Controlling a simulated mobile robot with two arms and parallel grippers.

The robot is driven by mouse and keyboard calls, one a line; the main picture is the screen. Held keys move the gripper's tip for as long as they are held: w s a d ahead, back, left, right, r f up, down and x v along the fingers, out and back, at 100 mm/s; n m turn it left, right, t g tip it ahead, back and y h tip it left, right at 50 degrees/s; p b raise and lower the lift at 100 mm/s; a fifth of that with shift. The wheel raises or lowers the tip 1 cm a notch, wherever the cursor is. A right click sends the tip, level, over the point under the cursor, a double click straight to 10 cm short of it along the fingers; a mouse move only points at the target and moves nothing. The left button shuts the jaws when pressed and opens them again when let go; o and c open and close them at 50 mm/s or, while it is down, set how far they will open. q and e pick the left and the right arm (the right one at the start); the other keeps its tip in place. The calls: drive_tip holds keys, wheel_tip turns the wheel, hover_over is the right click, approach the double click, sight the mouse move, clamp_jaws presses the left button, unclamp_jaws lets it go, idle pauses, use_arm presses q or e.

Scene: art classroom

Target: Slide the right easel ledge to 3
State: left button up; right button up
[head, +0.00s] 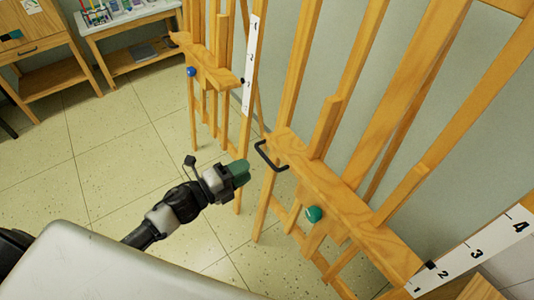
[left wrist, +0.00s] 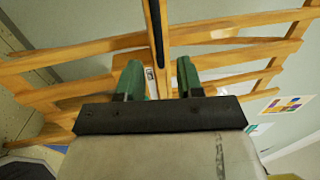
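The right easel's wooden ledge (head: 350,200) runs diagonally across the head view. It has a black handle (head: 270,157) at its left end and a green knob (head: 314,214) below it. My right gripper is out of view.
The left easel (head: 215,75) with a blue knob (head: 191,71) and its own white scale (head: 249,70) stands behind. A table (head: 125,25) with art supplies and a wooden cabinet (head: 35,50) are at the upper left. Tiled floor (head: 110,150) is open at left.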

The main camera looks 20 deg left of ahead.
sight(265, 157)
use_arm(q)
drive_tip(key=x, duration=0.6)
drive_tip(key=shift+w+a+p, duration=0.1)
drive_tip(key=shift+w+p, duration=0.2)
drive_tip(key=shift+p, duration=0.1)
drive_tip(key=shift+w+d+f, duration=0.1)
drive_tip(key=shift+w+d, duration=0.3)
drive_tip(key=shift+w, duration=0.15)
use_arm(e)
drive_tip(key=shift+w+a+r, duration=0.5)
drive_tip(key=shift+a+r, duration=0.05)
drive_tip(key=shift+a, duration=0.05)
use_arm(q)
drive_tip(key=shift+c, duration=0.5)
drive_tip(key=c, duration=0.5)
clamp_jaws()
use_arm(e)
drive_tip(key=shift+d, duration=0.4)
